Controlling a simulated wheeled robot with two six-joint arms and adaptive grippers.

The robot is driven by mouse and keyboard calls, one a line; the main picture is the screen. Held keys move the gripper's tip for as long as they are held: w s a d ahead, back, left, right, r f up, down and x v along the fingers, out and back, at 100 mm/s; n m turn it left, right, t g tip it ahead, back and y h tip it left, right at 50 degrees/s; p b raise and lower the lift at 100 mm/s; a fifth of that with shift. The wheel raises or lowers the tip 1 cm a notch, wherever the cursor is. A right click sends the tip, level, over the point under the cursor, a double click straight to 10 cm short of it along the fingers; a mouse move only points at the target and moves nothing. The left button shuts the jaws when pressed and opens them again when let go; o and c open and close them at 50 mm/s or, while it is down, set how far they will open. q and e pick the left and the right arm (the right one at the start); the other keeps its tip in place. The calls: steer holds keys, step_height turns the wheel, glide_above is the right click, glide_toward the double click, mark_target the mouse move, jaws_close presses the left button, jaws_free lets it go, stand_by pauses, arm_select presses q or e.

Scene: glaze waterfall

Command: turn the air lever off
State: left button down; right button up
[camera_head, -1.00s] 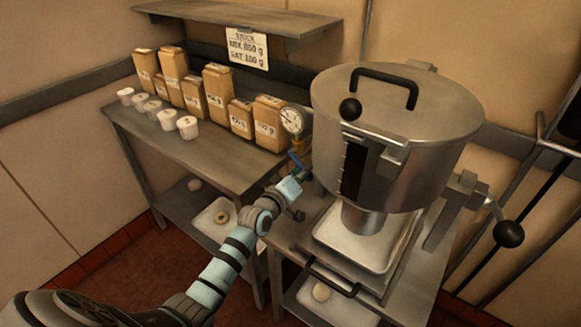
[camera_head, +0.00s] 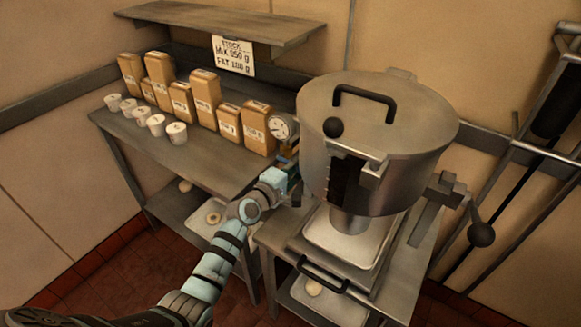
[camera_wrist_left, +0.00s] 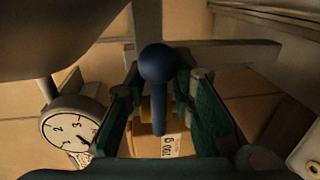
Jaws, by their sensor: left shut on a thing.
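The air lever (camera_wrist_left: 158,90) is a blue stick with a round blue knob, standing upright between my left fingers in the left wrist view. My left gripper (camera_wrist_left: 160,98) is shut on it, with a dark green finger on each side. In the head view my left gripper (camera_head: 288,178) is at the left side of the big steel pot, just below the pressure gauge (camera_head: 283,128); there the lever is mostly hidden by the gripper. The gauge also shows at the left of the wrist view (camera_wrist_left: 72,124). My right gripper is not in view.
The lidded steel pot (camera_head: 405,128) stands close right of my gripper, above a pale tray (camera_head: 325,236). Several paper bags (camera_head: 205,98) and white cups (camera_head: 156,125) stand on the left bench. A lever with a black ball (camera_head: 481,234) is at right.

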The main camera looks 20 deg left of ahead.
arm_select(q)
steer(key=shift+r, duration=0.2)
steer(key=c, duration=1.3)
jaws_free()
steer(key=shift+d, duration=0.1)
steer(key=v, duration=1.2)
